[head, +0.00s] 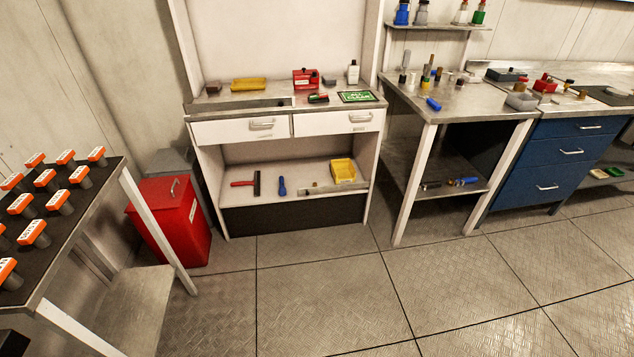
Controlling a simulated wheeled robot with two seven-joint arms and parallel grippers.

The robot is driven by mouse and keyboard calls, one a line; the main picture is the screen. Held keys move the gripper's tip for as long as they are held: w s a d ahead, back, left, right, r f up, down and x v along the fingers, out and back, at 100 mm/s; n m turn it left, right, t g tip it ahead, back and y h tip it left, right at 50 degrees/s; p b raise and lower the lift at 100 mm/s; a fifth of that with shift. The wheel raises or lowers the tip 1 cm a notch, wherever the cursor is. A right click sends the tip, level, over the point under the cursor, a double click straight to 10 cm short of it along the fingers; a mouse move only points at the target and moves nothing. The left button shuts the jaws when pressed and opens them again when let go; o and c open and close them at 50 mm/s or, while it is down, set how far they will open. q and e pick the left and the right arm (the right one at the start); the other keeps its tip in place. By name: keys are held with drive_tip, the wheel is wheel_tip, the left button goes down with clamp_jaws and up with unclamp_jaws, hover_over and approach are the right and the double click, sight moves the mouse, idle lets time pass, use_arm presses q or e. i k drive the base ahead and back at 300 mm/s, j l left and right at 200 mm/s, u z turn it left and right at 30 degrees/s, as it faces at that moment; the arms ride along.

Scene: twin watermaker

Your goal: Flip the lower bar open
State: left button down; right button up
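I cannot make out a lower bar or a watermaker in the head view. Neither of my grippers shows in it. The view holds a workshop with benches along the wall. A white workbench (245,175) with two drawers stands in the middle; both drawers look shut. Each drawer has a metal handle, one on the left drawer (262,125) and one on the right drawer (360,118).
A table with rows of orange-capped items (45,178) stands at the left. A red bin (170,220) is beside it. A metal table (470,115) and a blue drawer cabinet (560,155) stand at the right. The tiled floor (450,300) in front is clear.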

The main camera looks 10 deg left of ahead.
sight(306, 192)
drive_tip(key=i+l, duration=0.2)
drive_tip(key=i, duration=0.65)
drive_tip(key=i+l+z, duration=0.1)
drive_tip(key=i, duration=0.75)
drive_tip(key=i+l, duration=0.15)
drive_tip(key=i, duration=0.7)
